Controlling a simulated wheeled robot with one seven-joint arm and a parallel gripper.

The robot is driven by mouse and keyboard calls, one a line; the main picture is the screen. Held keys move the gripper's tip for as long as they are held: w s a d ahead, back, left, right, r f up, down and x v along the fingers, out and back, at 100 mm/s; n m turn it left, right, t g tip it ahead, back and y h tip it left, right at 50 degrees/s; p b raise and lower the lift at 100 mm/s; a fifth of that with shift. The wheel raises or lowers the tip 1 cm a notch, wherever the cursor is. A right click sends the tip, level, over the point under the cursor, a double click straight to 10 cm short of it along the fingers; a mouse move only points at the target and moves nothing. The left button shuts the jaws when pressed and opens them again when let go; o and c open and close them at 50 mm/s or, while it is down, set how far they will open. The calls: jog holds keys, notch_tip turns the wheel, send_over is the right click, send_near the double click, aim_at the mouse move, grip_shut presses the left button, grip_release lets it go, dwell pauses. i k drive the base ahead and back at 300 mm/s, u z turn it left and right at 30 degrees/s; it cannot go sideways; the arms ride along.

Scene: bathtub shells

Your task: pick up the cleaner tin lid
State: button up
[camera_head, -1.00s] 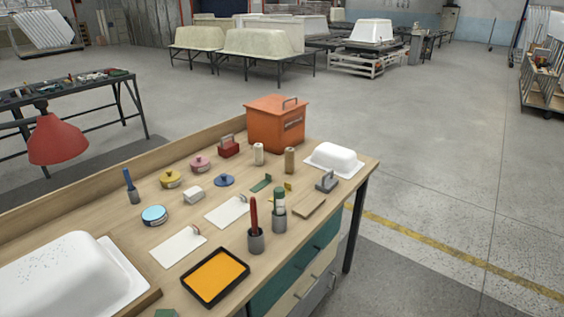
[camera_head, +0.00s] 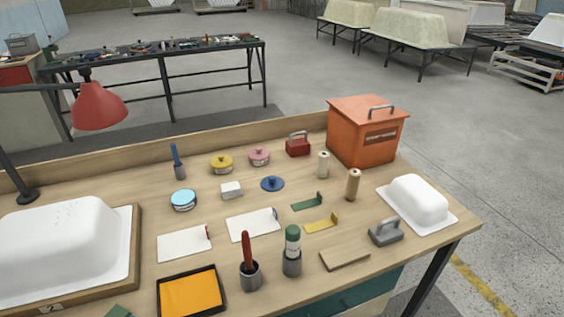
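A dark blue lid with a knob (camera_head: 272,184) lies by itself on the wooden workbench (camera_head: 330,285), near the middle. A blue-and-white tin (camera_head: 184,200) with a light blue top stands to its left, without a knobbed lid on it. A yellow tin (camera_head: 222,164) and a pink tin (camera_head: 259,157) stand behind, each with a knobbed lid on. Their labels are too small to read, so I cannot tell by name which is the cleaner tin. My gripper is not in view.
A white block (camera_head: 231,190) and a white card (camera_head: 252,225) lie close to the blue lid. Upright holders with a red tool (camera_head: 248,265) and a green-topped tool (camera_head: 292,252) stand in front. An orange box (camera_head: 366,135) stands at the back right; a white tub shell (camera_head: 65,245) fills the left.

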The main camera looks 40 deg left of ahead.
aim_at(273, 183)
jog(key=u, duration=0.8)
jog(key=i, duration=0.75)
jog(key=u, duration=1.05)
jog(key=i, duration=0.25)
jog(key=u, duration=0.2)
